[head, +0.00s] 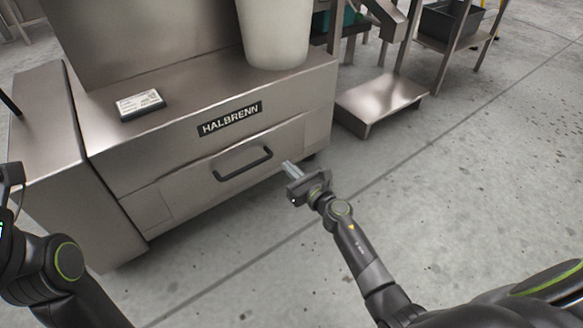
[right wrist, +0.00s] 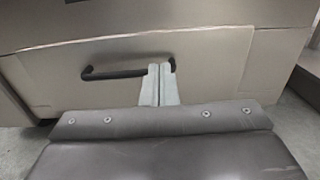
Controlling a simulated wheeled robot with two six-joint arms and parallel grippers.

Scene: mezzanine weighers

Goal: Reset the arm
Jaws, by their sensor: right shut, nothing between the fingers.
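My right gripper (head: 291,170) is extended toward the metal cabinet. It is shut and empty, just right of the drawer's black handle (head: 242,163) in the head view. In the right wrist view, the shut fingers (right wrist: 160,85) overlap the right end of the black handle (right wrist: 115,73); I cannot tell whether they touch it. The drawer front (head: 190,177) looks closed. My left arm is at the lower left of the head view; its gripper's fingers are not visible there.
The steel HALBRENN cabinet (head: 165,128) carries a white-labelled box (head: 140,105) and a large pale bin (head: 275,35). A low metal platform (head: 380,98) and a rack with a dark bin (head: 447,22) stand at the back right. The concrete floor (head: 470,170) at right is clear.

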